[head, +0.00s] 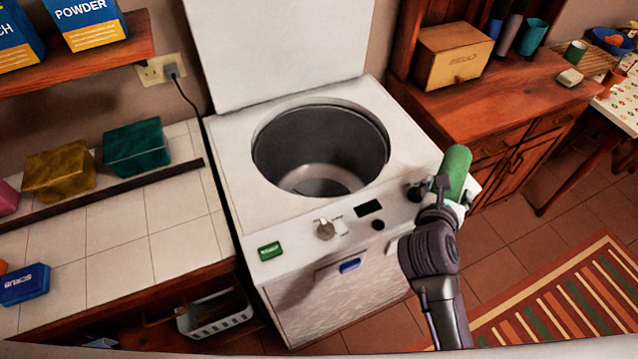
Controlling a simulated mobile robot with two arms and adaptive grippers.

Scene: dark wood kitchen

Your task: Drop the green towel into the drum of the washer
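The white top-loading washer (235,160) stands in the middle with its lid (280,45) raised. Its round drum (322,150) is open at the top, and the part of its inside that shows looks empty. My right gripper (450,193) is over the washer's right front corner, to the right of the drum opening. It appears shut around the lower part of a rolled green towel (457,170), which sticks up from it. The fingers are partly hidden by the wrist and the towel. My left gripper is not in view.
Blocky teal (137,147) and mustard (58,172) items sit on the tiled counter at left. A blue scrub box (24,284) lies nearer. A wooden cabinet (500,110) with a bread box (455,57) stands at right. The raised lid bounds the drum's back.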

